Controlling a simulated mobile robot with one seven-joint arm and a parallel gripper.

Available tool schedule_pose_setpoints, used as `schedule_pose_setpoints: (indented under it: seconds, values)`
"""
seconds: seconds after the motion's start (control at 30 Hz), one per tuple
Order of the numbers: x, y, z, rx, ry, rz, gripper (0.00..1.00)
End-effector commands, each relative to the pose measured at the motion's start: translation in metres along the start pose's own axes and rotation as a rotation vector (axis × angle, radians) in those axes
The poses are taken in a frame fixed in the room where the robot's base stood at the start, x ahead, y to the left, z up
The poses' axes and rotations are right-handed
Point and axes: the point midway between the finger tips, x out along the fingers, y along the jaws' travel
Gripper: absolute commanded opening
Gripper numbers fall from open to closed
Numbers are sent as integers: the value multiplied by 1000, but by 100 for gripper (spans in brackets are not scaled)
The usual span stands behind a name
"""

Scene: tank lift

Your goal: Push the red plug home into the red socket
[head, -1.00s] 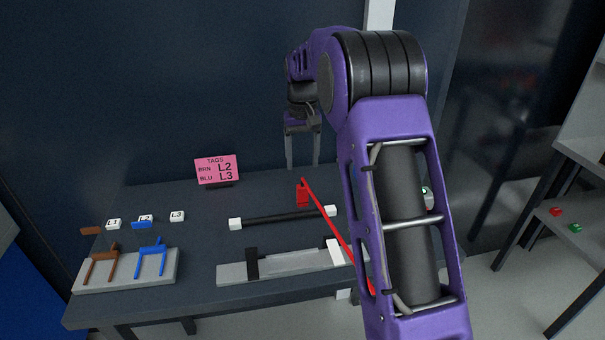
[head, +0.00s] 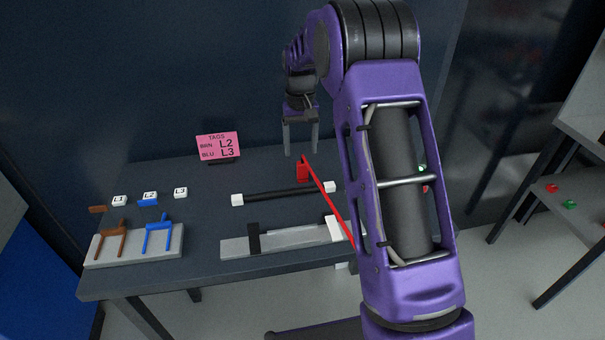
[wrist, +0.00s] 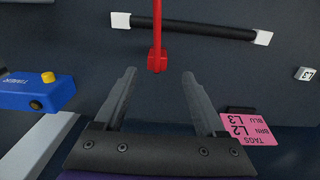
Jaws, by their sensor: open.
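The red plug (head: 302,173) stands on the dark table, with a red strip or lead running from its top toward the lower right, behind my arm. In the wrist view the red plug (wrist: 157,62) lies just ahead of the fingertips, midway between them. My gripper (head: 301,153) points down, open and empty, just above or behind the plug; I cannot tell whether it touches. The wrist view shows its two fingers (wrist: 158,75) spread apart. I cannot make out the red socket; a small red spot (head: 426,188) shows partly behind my arm.
A black bar with white ends (head: 285,194) lies close in front of the plug. A grey rail (head: 290,241) and a rack with brown and blue forks (head: 105,252) are nearer. A pink tag sign (head: 218,147) stands left. The wrist view shows a blue timer box (wrist: 35,92).

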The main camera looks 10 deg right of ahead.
Motion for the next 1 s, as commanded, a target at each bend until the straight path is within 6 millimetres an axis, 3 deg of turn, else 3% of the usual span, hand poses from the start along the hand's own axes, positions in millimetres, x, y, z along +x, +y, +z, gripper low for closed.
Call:
schedule_pose_setpoints:
  seconds: [0.1,0.33,0.6,0.9,1.0]
  values:
    - [17,0,0,0,-1,0,72]
    - [33,2,0,1,-2,0,72]
    - [70,5,1,0,-2,0,72]
    - [76,4,0,0,1,0,72]
    - [76,4,0,0,1,0,56]
